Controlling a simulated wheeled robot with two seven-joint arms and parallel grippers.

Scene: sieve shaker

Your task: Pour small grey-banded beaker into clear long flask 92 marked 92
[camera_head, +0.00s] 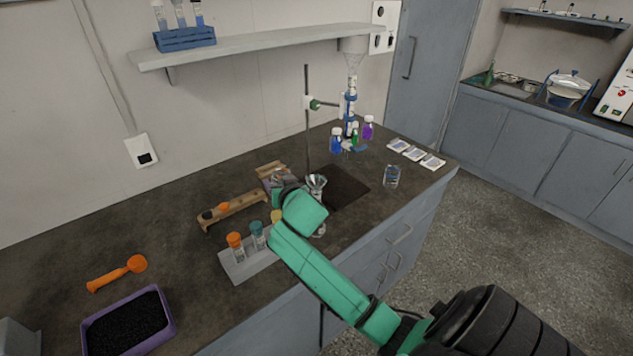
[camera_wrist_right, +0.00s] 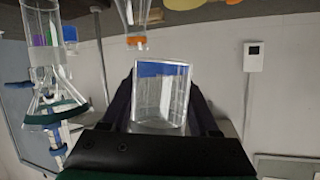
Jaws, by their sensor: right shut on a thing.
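My right gripper (camera_wrist_right: 162,88) is shut on a clear glass beaker (camera_wrist_right: 160,97), which sits between its two dark fingers. A blue strip shows at its upper edge in the wrist view; I cannot make out a grey band. In the head view my right wrist hides most of the held beaker and the fingers. A clear glass vessel with a flared top (camera_head: 316,183) stands just right of my right wrist, partly hidden by it; it also shows at the left of the wrist view (camera_wrist_right: 50,95). I cannot read a 92 on any glass. My left gripper is not in view.
Stoppered vials stand in a grey rack (camera_head: 236,262) left of my arm. A wooden rack (camera_head: 234,208), a sink (camera_head: 346,187), a clear beaker (camera_head: 391,177), coloured bottles (camera_head: 336,142) and a stand (camera_head: 307,120) are near. An orange scoop (camera_head: 118,273) and purple tray (camera_head: 168,318) lie left.

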